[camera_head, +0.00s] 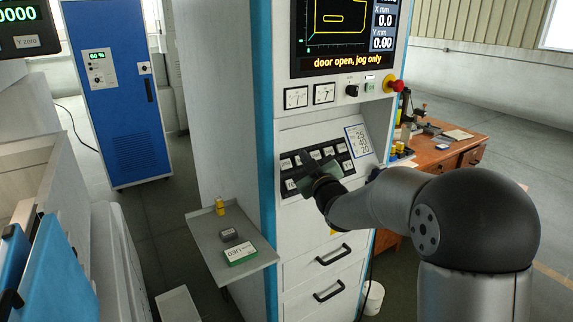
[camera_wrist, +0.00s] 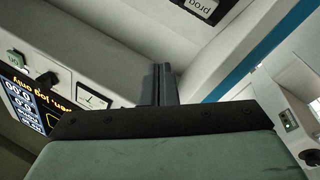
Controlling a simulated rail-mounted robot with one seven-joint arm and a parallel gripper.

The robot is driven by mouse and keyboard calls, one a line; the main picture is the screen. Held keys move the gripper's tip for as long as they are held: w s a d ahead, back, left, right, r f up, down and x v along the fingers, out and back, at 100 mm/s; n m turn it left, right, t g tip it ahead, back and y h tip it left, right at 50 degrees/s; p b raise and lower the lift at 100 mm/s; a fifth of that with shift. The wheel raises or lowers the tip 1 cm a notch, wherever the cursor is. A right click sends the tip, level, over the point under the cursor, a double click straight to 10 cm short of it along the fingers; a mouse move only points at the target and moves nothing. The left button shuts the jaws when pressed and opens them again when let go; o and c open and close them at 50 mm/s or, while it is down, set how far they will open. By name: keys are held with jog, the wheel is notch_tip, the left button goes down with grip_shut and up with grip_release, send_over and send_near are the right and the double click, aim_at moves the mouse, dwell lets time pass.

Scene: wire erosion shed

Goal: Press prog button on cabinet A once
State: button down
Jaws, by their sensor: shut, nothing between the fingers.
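The white control cabinet (camera_head: 297,222) with blue edging stands in the middle of the head view. Its sloped key panel (camera_head: 345,163) holds rows of white-faced keys in a dark frame. My gripper (camera_head: 304,157) is in front of this panel and covers some keys. In the wrist view the prog button (camera_wrist: 199,8) shows upside down at the top edge, partly cut off. My shut, empty fingers (camera_wrist: 160,70) point up, below and left of it, apart from it in the picture. I cannot tell the gap in depth. No letter A is readable on the cabinet.
A grey side shelf (camera_head: 205,255) bears small items. A blue cabinet (camera_head: 117,105) stands behind left, a wooden desk (camera_head: 440,153) right.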

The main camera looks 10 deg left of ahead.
aim_at(285, 164)
jog(key=shift+w+a+f+b, duration=0.4)
jog(key=shift+w+a+f, duration=0.6)
jog(key=shift+w+f, duration=0.2)
jog(key=shift+w+a+f+b, duration=0.35)
jog(key=shift+w+a+f, duration=0.7)
jog(key=shift+w, duration=0.2)
jog(key=shift+d, duration=0.1)
jog(key=shift+w+f+b, duration=0.1)
jog(key=shift+f+b, duration=0.15)
jog(key=shift+b, duration=0.15)
jog(key=shift+f, duration=0.1)
jog(key=shift+w+a+b, duration=0.15)
jog(key=shift+a+b, duration=0.1)
jog(key=shift+b, duration=0.2)
